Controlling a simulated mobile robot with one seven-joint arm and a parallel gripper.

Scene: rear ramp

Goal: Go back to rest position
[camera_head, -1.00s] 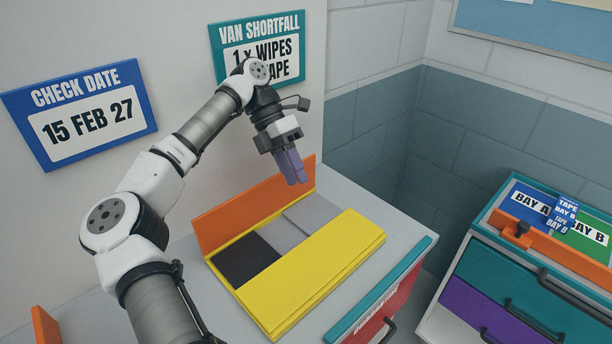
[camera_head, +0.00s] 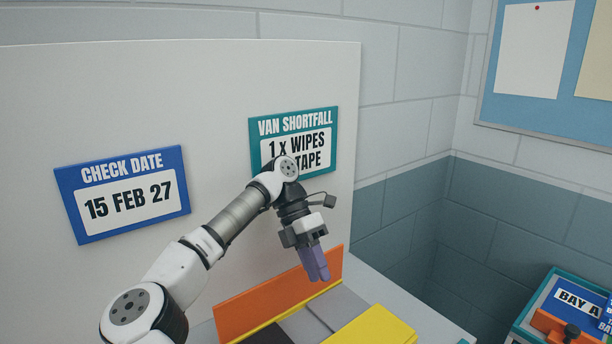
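My gripper (camera_head: 315,264) hangs from my white and grey arm near the middle of the head view, fingers pointing down. Its purple fingers appear close together, and I cannot make out a gap or any object between them. It is in front of the white panel and appears above an open tray with a yellow edge (camera_head: 375,328) and an orange back wall (camera_head: 285,296). The tray's lower part is cut off by the bottom of the picture.
The white panel (camera_head: 215,90) behind my arm carries a blue date sign (camera_head: 122,194) and a teal shortfall sign (camera_head: 294,140). A teal-edged unit with a "BAY A" label (camera_head: 577,297) stands at lower right. A pinboard (camera_head: 535,60) hangs at upper right.

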